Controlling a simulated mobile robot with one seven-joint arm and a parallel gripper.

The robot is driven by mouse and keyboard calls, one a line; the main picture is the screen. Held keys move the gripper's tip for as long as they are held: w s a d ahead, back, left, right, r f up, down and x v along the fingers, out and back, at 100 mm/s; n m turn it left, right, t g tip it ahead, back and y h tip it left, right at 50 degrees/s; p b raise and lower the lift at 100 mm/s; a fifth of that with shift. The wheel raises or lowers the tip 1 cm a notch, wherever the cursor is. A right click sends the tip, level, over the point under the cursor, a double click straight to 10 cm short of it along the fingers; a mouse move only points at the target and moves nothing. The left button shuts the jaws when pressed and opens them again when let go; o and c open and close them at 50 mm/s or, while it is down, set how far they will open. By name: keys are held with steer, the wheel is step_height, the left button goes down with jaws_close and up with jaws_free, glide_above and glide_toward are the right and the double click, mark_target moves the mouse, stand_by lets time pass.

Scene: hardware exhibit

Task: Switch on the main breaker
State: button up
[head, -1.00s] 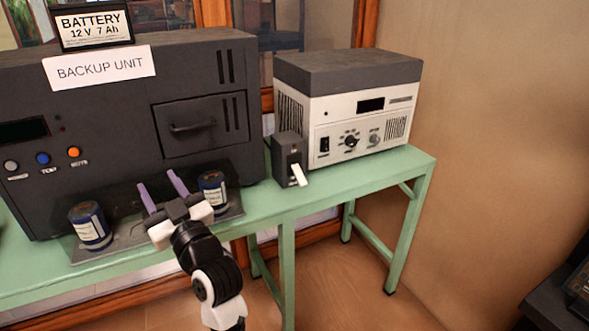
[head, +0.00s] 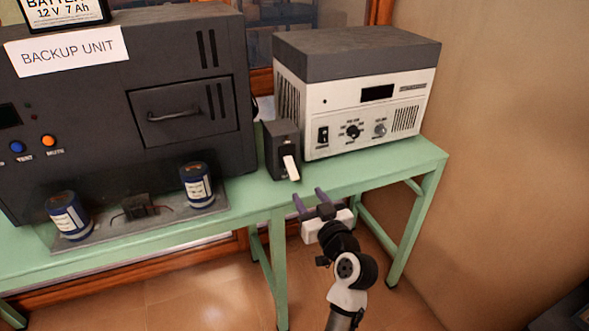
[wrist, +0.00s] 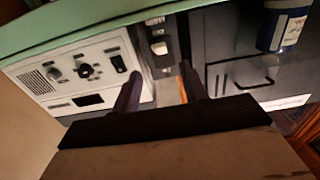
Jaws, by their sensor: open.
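The main breaker appears to be the small dark box (head: 281,139) between the backup unit and the white power unit, near the table's front edge. Its white lever (head: 290,168) sticks out and slants down. In the wrist view, which is upside down, the breaker's lever (wrist: 159,47) shows at the top middle, framed between the fingers. My gripper (head: 309,196) is open and empty, with purple fingers, just in front of the table edge, below and slightly right of the lever. It is apart from the breaker. The fingers also show in the wrist view (wrist: 161,80).
The black backup unit (head: 185,113) stands left. The white power unit (head: 355,123) with knobs and a switch stands close on the right. Two blue cans (head: 197,186) stand on a plate at left. The green table (head: 330,180) has little bare space before the breaker.

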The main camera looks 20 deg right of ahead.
mark_target(294, 174)
steer(key=w+p, duration=0.2)
steer(key=w, duration=0.9)
steer(key=shift+w+a+p, duration=0.15)
steer(key=shift+a+p, duration=0.05)
steer(key=shift+p, duration=0.1)
steer(key=shift+c, duration=0.4)
jaws_close()
